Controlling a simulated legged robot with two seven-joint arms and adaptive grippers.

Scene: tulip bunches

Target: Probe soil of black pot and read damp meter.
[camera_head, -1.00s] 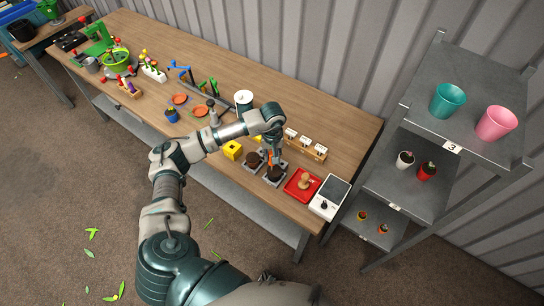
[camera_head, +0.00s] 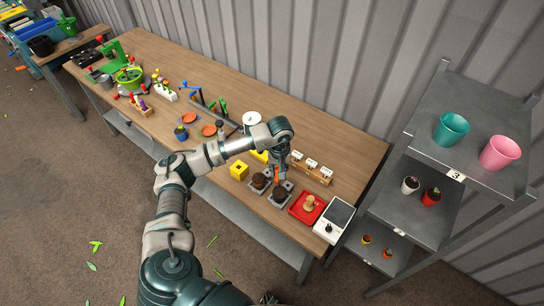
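Two small dark pots of brown soil stand on grey square plates near the table's front edge, a left pot (camera_head: 258,181) and a right pot (camera_head: 280,194). I cannot tell which is black. My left gripper (camera_head: 279,173) points down just above and behind the right pot, apparently shut on a slim orange probe (camera_head: 276,174). The probe's tip is too small to tell whether it touches soil. A white meter (camera_head: 332,221) with a dark screen and a black knob lies at the table's right end; its reading is not legible. My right gripper is not in view.
A red tray (camera_head: 295,209) with a wooden piece lies between pots and meter. A yellow block (camera_head: 239,171) is left of the pots. A wooden rack (camera_head: 318,176) with white labels stands behind. A grey shelf (camera_head: 420,150) stands right of the table.

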